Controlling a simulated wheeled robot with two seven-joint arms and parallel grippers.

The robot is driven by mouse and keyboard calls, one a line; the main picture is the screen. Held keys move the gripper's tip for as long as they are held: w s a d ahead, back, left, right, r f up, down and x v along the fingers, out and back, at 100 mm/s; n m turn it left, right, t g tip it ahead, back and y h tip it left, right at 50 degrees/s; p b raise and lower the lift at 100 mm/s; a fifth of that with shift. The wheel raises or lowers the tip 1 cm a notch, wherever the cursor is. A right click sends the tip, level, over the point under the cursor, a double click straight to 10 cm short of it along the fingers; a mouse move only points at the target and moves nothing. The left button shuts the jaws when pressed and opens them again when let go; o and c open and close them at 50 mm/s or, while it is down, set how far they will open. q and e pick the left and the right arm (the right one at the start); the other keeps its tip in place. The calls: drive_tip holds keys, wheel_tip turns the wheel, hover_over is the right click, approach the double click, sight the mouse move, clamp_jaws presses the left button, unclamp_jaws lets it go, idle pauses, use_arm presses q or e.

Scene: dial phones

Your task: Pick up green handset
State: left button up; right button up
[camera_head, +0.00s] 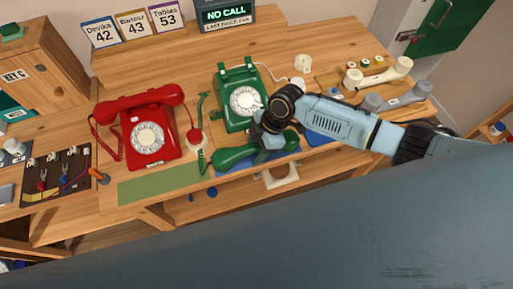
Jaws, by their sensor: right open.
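The green handset (235,156) lies off its phone on a blue mat (235,167) near the table's front edge. The green phone (229,113) with a white dial stands behind it, its cradle empty. A green cord (202,130) runs down on the left. My right gripper (270,139) comes in from the right, points down and is open. Its fingertips are over or beside the right part of the handset, which it partly hides. I cannot tell whether they touch. My left gripper is not in view.
A red phone (166,149) with its handset on stands to the left. A green mat (158,184) lies in front of it. White and grey handsets (385,74) lie at the back right.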

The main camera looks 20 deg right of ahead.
clamp_jaws()
idle(0.4)
drive_tip(key=shift+r, duration=0.15)
